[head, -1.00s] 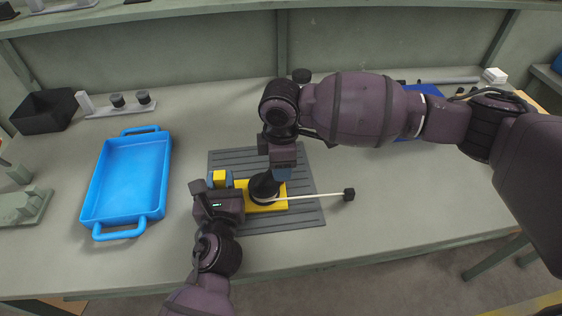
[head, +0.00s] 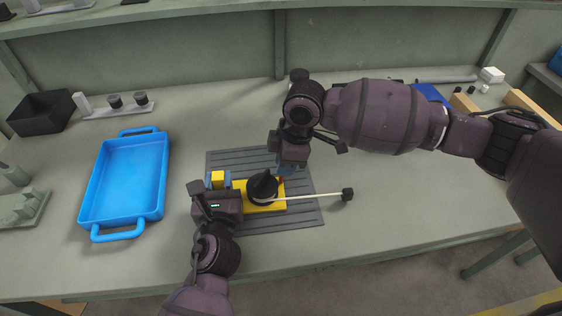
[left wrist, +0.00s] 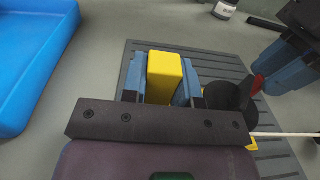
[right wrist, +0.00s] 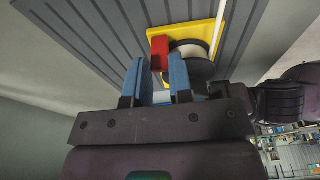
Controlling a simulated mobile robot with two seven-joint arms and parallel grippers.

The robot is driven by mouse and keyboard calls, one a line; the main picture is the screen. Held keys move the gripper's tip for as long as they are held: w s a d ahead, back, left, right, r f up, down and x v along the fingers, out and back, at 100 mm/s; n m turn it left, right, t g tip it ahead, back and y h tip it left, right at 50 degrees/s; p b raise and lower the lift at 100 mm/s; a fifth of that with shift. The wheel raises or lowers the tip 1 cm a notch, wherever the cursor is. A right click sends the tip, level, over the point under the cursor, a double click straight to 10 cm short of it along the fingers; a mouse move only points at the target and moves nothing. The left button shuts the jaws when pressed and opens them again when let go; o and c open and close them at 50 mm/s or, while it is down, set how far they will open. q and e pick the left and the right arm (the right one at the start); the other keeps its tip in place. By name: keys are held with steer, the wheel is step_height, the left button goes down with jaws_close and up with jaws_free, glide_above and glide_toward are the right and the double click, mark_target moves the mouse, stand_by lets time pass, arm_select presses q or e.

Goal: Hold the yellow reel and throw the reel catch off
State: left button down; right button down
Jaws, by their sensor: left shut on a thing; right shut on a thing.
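The yellow reel is a flat yellow base (head: 268,205) on a grey ribbed mat (head: 300,221), with a black drum (head: 262,190) and a pale line ending in a black knob (head: 347,194). A yellow block (left wrist: 165,78) stands at its left end. My left gripper (head: 219,181) is shut on that block; its blue fingers flank it in the left wrist view. The red reel catch (right wrist: 159,50) is beside the drum. My right gripper (head: 284,172) is at the catch, shut on it; in the right wrist view its blue fingertips lie either side of the catch's near end.
A blue tray (head: 104,214) lies left of the mat. A black bin (head: 42,112) and a grey holder with black knobs (head: 118,109) stand at the back left. A blue object (head: 431,94) is behind my right arm. The bench front right is clear.

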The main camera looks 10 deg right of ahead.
arm_select(q)
steer(key=shift+f, duration=0.45)
arm_select(e)
steer(key=d+y, duration=0.1)
steer(key=y, duration=0.1)
steer(key=d+f+y, duration=0.1)
steer(key=y, duration=0.2)
steer(key=shift+s+d+f, duration=0.15)
steer(key=shift+d, duration=0.05)
steer(key=c, duration=1)
jaws_free()
steer(key=shift+d, duration=0.1)
steer(key=v, duration=1.2)
steer(key=shift+s+d+f, duration=0.1)
steer(key=shift+d, duration=0.05)
arm_select(q)
steer(key=c, duration=0.8)
jaws_free()
steer(key=shift+r, duration=0.25)
